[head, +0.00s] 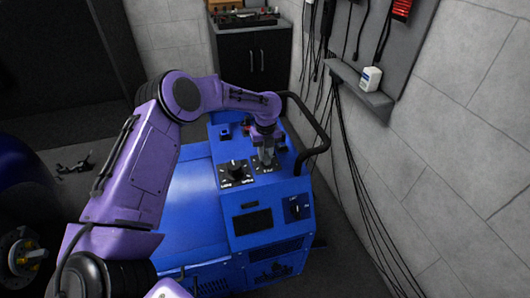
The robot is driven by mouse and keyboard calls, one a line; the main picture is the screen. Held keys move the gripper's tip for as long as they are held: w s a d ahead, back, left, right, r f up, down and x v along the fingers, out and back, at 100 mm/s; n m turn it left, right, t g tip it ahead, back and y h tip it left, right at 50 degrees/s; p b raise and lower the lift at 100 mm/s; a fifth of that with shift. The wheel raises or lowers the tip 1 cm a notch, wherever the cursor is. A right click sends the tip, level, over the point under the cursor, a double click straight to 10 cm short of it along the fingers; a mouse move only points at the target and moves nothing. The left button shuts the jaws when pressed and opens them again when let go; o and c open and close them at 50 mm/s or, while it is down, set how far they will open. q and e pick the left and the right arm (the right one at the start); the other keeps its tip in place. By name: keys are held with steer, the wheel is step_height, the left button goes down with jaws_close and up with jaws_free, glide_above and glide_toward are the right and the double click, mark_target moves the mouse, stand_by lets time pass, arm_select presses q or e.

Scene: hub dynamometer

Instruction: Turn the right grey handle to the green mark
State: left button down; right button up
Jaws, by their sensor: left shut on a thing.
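The blue dynamometer console (275,222) stands in the middle of the head view. My left arm reaches over it from the left, and my left gripper (266,158) points down at the right dial plate (277,168) on its top panel. The gripper is shut on the right grey handle, which is mostly hidden by the fingers. The green mark cannot be made out, so the handle's angle to it cannot be told. A dark knob (235,168) on its own black plate sits just left of the gripper. My right gripper is not in view.
A black tube rail (322,128) curves around the console's right and back. A lower knob (296,208) and dark screen (253,222) are on the front. Cables (352,165) hang along the right wall below a grey shelf (362,92). A dark cabinet (254,60) stands behind.

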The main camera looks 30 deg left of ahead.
mark_target(266, 155)
arm_select(q)
steer(key=shift+s+d+f, duration=0.15)
steer(key=shift+f, duration=0.05)
steer(key=c, duration=1)
jaws_free()
steer(key=shift+o, duration=0.2)
steer(key=shift+r, duration=0.2)
step_height(266, 155, up, 10)
steer(key=b, duration=0.1)
steer(key=shift+w+r, duration=0.15)
steer(key=shift+w, duration=0.05)
